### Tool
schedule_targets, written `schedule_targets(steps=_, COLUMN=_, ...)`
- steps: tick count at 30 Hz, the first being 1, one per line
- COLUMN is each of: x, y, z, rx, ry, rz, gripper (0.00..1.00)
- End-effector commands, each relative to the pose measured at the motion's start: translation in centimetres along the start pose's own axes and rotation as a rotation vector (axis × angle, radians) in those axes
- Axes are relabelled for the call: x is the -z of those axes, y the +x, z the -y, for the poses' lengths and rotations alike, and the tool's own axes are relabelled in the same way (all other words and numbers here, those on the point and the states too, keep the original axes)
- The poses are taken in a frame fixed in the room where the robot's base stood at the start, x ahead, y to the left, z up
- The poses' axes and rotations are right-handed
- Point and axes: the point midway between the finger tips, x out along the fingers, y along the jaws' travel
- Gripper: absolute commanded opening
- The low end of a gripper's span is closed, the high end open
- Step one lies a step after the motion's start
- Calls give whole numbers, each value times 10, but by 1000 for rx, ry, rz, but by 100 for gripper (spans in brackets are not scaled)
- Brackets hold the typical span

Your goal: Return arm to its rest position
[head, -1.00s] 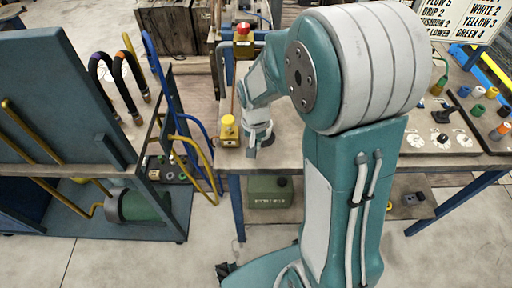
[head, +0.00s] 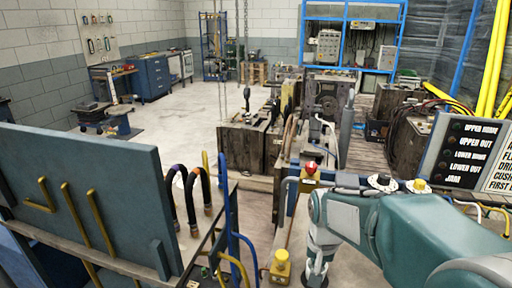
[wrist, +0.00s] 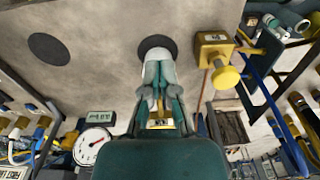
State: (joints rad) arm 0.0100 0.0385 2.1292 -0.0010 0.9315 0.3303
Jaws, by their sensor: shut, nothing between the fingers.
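My gripper (wrist: 158,72) shows in the middle of the wrist view. Its fingers are together with nothing between them, in front of a grey-beige surface (wrist: 100,55). A dark round patch (wrist: 150,42) lies behind the fingertips; I cannot tell whether they touch it. In the head view my teal arm reaches in from the lower right, and its pale wrist end points down near the bottom edge. The gripper's fingers cannot be made out there.
A yellow knob (head: 281,263) stands left of my wrist; it also shows in the wrist view (wrist: 225,77). A red button (head: 311,168) is behind. A blue-grey panel with yellow bars (head: 90,190) stands left. A lettered board (head: 470,150) is at right. Open floor (head: 165,125) lies beyond.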

Motion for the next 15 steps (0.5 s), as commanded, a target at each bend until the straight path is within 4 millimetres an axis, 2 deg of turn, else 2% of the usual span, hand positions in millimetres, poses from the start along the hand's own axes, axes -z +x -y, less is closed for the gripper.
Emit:
schedule_targets(steps=1, x=-8, y=-14, z=-2, rx=10, ry=-18, rz=-32, gripper=0)
schedule_targets(steps=6, x=-37, y=-48, z=-11, rx=38, ry=-95, rz=-129, gripper=0)
schedule_targets(steps=15, x=-92, y=-88, z=-29, rx=70, ry=-228, rz=-304, gripper=0)
